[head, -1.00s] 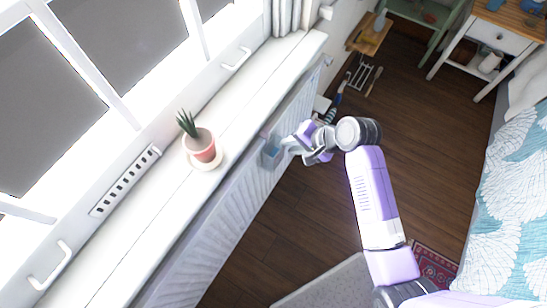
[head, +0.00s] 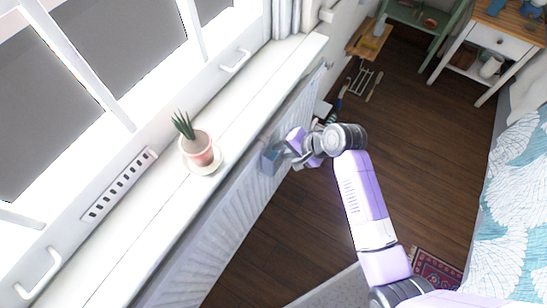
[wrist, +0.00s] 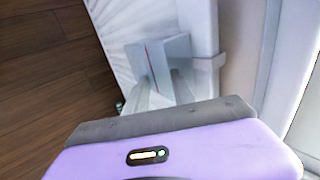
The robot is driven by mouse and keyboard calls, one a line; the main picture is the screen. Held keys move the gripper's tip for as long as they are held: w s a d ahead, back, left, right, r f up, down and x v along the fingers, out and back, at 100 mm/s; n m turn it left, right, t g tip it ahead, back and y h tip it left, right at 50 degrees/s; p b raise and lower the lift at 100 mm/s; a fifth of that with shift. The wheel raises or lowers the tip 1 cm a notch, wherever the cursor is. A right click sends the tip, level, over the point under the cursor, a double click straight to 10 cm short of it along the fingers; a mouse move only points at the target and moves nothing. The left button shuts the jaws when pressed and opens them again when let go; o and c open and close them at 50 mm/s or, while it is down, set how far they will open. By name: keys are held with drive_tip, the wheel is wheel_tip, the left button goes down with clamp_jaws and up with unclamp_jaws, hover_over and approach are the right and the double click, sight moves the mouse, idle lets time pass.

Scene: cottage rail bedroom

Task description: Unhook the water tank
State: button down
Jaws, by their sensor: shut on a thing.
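The water tank (head: 271,159) is a small blue-grey box at the side of the white ribbed radiator below the windowsill. In the wrist view the tank (wrist: 174,52) is a pale grey box with a thin red line on its face. My gripper (head: 287,154) reaches it from the right and is shut on its near side. In the wrist view the gripper's fingers (wrist: 165,88) lie against the tank. Whether the tank still touches the radiator cannot be told. Its hook is not clearly visible.
The radiator (head: 215,225) runs under the white windowsill (head: 130,240), where a potted plant (head: 197,150) stands on a saucer. A bed (head: 510,220) is at right. Dark wooden floor (head: 420,140) is open between them.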

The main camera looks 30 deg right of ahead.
sight(271, 146)
drive_tip(key=shift+w+a+r+p, duration=0.3)
drive_tip(key=shift+w+a+r, duration=0.1)
drive_tip(key=shift+r, duration=0.1)
drive_tip(key=shift+r+p, duration=0.7)
drive_tip(key=shift+r, duration=0.1)
drive_tip(key=shift+r+p, duration=0.45)
drive_tip(key=shift+p, duration=0.05)
drive_tip(key=s+d+p, duration=0.3)
drive_tip(key=s+d, duration=0.1)
drive_tip(key=s, duration=0.2)
drive_tip(key=shift+s+f, duration=0.25)
drive_tip(key=shift+f, duration=0.1)
idle(0.6)
